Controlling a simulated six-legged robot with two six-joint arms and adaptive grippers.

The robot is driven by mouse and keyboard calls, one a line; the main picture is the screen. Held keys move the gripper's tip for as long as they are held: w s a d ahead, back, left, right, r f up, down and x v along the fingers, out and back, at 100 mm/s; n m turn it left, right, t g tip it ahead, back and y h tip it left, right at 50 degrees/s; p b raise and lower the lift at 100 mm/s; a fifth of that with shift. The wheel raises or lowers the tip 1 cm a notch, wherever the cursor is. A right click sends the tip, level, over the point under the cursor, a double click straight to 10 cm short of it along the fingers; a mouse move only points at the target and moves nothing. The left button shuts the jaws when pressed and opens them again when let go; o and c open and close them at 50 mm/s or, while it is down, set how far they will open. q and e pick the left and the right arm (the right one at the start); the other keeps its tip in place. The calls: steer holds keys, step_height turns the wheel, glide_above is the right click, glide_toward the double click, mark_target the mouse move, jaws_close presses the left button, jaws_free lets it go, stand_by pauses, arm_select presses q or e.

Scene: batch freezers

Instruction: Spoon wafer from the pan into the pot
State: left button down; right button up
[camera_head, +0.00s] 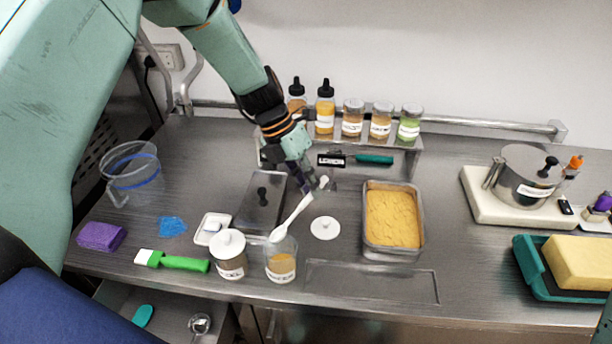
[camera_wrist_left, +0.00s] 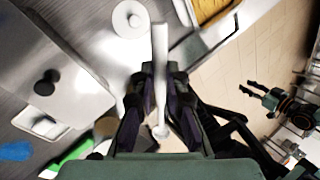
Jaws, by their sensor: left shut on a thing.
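My left gripper (camera_head: 318,188) is shut on the handle of a white spoon (camera_head: 298,213). The spoon slants down left, its bowl end at the mouth of a clear labelled pot (camera_head: 281,268) with tan contents; I cannot tell whether it is inside. In the left wrist view the spoon (camera_wrist_left: 160,75) stands between the fingers (camera_wrist_left: 160,110). A rectangular metal pan (camera_head: 393,255) of yellow-tan crumbs, seemingly the wafer (camera_head: 393,217), sits right of the gripper. My right gripper (camera_wrist_left: 255,92) shows small in the left wrist view, its fingers apart.
A white lid (camera_head: 325,228) lies between pot and pan. A lidded jar (camera_head: 230,255) stands left of the pot, near a lidded metal container (camera_head: 262,203). A bottle rack (camera_head: 400,155) is behind. A steel pot (camera_head: 525,178) stands on a scale (camera_head: 490,208) at right.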

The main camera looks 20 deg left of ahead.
arm_select(q)
steer(key=p, duration=0.1)
steer(key=y+p, duration=0.1)
steer(key=shift+s+d+r+p, duration=0.1)
steer(key=shift+d+r+p, duration=0.1)
steer(key=shift+r+p, duration=0.15)
steer(key=shift+d+t+y+p, duration=0.15)
steer(key=shift+t+y+p, duration=0.15)
steer(key=shift+y, duration=0.2)
steer(key=shift+d+y, duration=0.1)
steer(key=shift+y, duration=0.3)
steer(key=shift+s+d+t+y, duration=0.1)
steer(key=shift+d+t+y, duration=0.25)
steer(key=shift+y, duration=0.45)
steer(key=shift+a+r, duration=0.2)
steer(key=shift+r, duration=0.95)
steer(key=shift+d, duration=0.3)
